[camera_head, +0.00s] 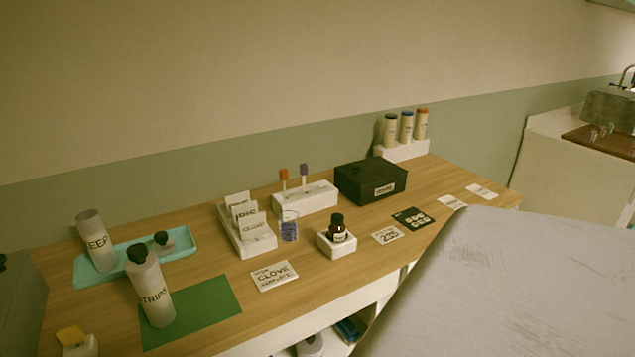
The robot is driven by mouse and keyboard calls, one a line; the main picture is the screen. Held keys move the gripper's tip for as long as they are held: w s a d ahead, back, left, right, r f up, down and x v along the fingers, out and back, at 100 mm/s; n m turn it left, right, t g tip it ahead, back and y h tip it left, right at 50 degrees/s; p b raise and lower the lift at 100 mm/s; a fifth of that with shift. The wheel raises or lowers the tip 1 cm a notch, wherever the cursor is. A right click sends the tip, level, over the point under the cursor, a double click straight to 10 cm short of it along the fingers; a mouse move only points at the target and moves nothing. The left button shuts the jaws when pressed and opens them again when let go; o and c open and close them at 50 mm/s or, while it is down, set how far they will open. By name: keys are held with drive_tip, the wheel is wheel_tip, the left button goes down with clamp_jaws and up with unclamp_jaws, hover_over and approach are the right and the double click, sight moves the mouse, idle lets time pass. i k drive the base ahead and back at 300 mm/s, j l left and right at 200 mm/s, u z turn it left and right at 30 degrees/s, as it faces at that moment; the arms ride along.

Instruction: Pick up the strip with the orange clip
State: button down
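A thin strip with an orange clip (283,174) at its top stands upright in a white block holder (318,202) near the middle of the table. A second strip with a purple clip (304,170) stands just to its right in the same holder. The lower part of each strip is in the block. My gripper is not in view, so its distance from the strip and its state do not show.
A black box (362,185) stands right of the holder, and a glass beaker (289,225) and card rack (257,242) stand in front and left. A dark bottle (337,227) is nearby. A large grey shape hides the lower right.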

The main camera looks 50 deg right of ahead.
sight(284, 176)
drive_tip(key=z, duration=1.35)
